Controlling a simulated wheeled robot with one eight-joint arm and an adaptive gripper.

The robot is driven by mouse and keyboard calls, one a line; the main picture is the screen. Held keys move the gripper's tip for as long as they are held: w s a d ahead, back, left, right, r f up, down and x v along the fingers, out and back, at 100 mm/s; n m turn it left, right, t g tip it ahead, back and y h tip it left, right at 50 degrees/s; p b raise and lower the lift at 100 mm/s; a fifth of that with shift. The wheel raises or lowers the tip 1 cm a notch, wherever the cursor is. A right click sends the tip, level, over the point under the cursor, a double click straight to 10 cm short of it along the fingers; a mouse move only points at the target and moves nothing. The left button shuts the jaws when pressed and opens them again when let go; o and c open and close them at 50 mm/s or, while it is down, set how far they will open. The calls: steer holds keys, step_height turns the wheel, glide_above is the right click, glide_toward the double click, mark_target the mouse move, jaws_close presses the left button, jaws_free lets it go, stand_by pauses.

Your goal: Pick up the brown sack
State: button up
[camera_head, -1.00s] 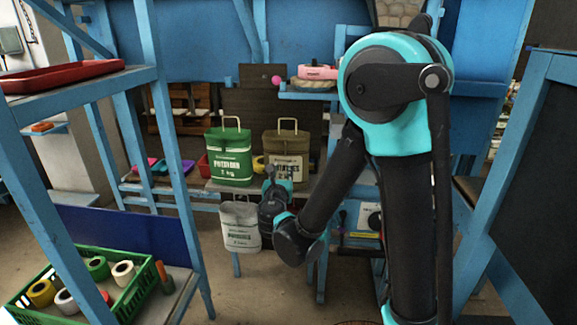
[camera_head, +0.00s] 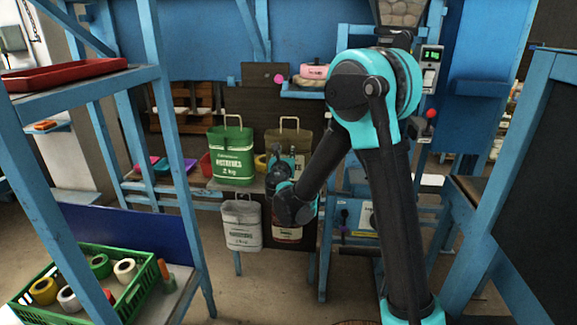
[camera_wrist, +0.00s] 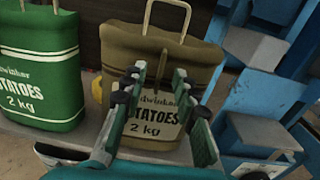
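The brown sack (camera_head: 287,136) stands upright on the bench, with a loop handle on top. In the wrist view the brown sack (camera_wrist: 160,49) fills the middle, and its label reads "POTATOES 2 kg". My gripper (camera_wrist: 159,74) is open, its two fingers apart in front of the sack's face and below the handle. They cover part of the label; whether they touch the sack I cannot tell. In the head view my wrist hides the sack's lower part.
A green sack (camera_head: 232,156) stands just left of the brown one; it also shows in the wrist view (camera_wrist: 38,72). A white sack (camera_head: 241,226) and a dark red sack (camera_head: 287,235) hang below the bench edge. Blue frames (camera_head: 516,180) flank both sides.

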steer(key=shift+w, duration=0.9)
jaws_close()
